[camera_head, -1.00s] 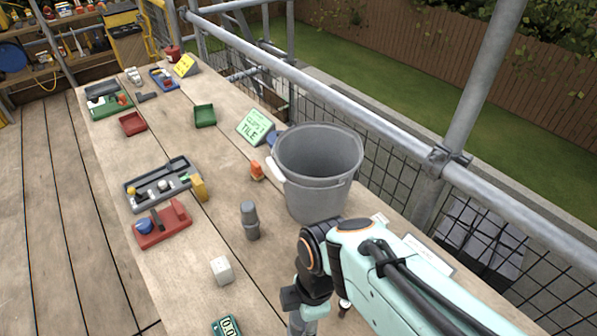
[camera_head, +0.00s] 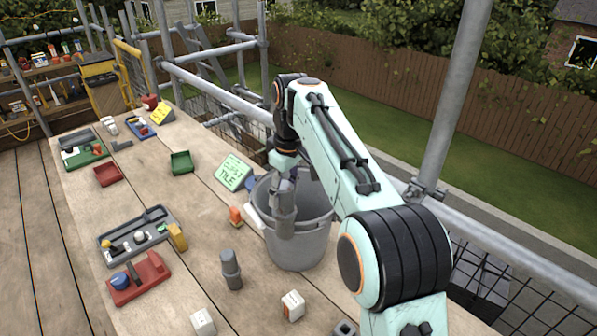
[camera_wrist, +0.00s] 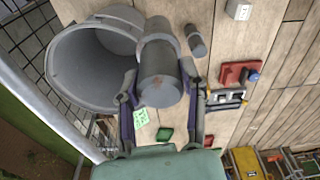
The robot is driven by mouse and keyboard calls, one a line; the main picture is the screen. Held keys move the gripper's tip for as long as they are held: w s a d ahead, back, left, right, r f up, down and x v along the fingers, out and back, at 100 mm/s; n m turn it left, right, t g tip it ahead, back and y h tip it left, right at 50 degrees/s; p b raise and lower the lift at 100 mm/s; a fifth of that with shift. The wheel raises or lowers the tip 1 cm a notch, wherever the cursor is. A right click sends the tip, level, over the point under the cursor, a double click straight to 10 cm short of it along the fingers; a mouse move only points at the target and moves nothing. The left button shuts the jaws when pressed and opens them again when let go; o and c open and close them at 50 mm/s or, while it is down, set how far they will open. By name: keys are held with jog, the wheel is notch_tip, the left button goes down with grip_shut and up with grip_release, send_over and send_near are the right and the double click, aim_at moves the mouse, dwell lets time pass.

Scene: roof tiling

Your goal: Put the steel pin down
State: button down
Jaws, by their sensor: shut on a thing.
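The steel pin (camera_head: 285,222), a grey stepped cylinder, is held upright in my gripper (camera_head: 284,178). In the wrist view the pin (camera_wrist: 160,78) fills the space between the two fingers of my gripper (camera_wrist: 162,93), which is shut on it. In the head view the pin overlaps the near side and mouth of the grey bucket (camera_head: 300,245). In the wrist view it overlaps the bucket's rim (camera_wrist: 62,75). A similar grey pin (camera_head: 231,270) stands on the wooden bench (camera_head: 190,235), apart from my gripper; it also shows in the wrist view (camera_wrist: 196,41).
An orange-and-white block (camera_head: 292,305) and a white block (camera_head: 203,321) lie near the front. A red tray (camera_head: 150,280), a grey tool tray (camera_head: 105,248) and a green sign (camera_head: 233,172) are left of the bucket. Scaffold rails run along the right. Bare bench shows between the trays.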

jog(key=w+m, duration=0.2)
jog(key=w, duration=0.2)
jog(key=m+h, duration=0.1)
jog(key=m, duration=0.8)
send_over(303, 252)
jog(key=w+a, duration=0.3)
notch_tip(303, 252, down, 11)
notch_tip(303, 252, down, 8)
jog(key=shift+f+t, duration=0.25)
jog(key=shift+t, duration=0.05)
jog(key=shift+w+f, duration=0.1)
jog(key=shift+f, duration=0.45)
jog(key=c, duration=0.6)
grip_release()
